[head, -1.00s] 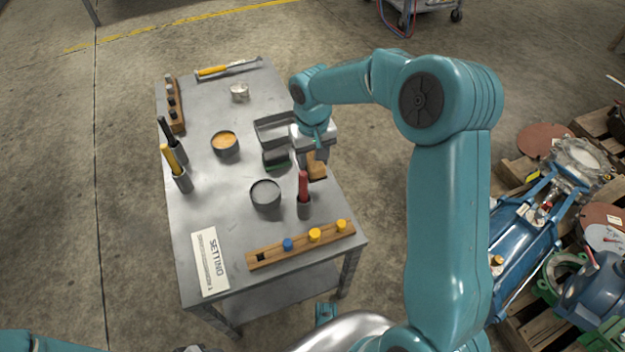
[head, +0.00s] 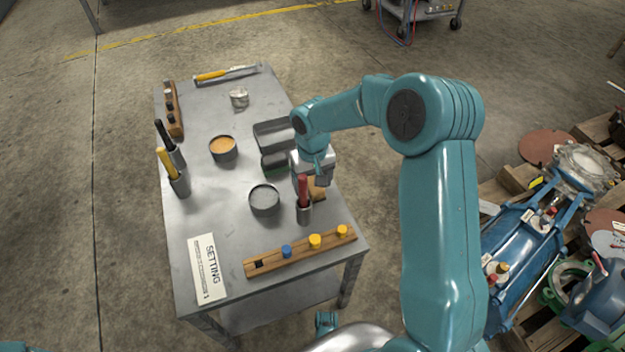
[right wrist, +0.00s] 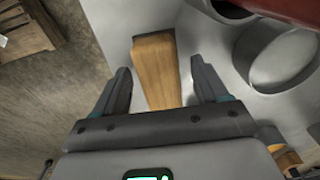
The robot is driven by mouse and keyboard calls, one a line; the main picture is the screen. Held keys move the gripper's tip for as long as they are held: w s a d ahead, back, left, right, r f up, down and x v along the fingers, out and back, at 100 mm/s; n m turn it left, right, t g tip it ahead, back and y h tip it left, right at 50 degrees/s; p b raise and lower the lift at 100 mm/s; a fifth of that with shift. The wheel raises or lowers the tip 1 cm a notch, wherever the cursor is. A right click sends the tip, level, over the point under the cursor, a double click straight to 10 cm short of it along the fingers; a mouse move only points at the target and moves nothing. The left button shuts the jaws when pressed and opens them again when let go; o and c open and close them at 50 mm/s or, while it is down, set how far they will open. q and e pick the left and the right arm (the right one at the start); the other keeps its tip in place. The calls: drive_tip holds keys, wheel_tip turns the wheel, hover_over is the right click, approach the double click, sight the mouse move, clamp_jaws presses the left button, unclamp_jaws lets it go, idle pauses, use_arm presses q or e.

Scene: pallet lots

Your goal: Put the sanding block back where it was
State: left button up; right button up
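A light wooden block, which I take for the sanding block (head: 318,189), is at the table's right edge, behind the red-handled tool. In the right wrist view the wooden block (right wrist: 155,70) lies between my fingers, with a gap on each side. My right gripper (right wrist: 163,85) is open around or just above it; I cannot tell the exact height. In the head view the right gripper (head: 312,178) hides part of the block. My left gripper is out of view.
A red-handled tool in a holder (head: 303,192) stands close by my right gripper. A peg rack (head: 300,252) lies at the front.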

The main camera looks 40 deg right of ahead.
drive_tip(key=shift+r, duration=0.1)
wheel_tip(320, 180, up, 12)
drive_tip(key=p, duration=0.4)
idle(0.5)
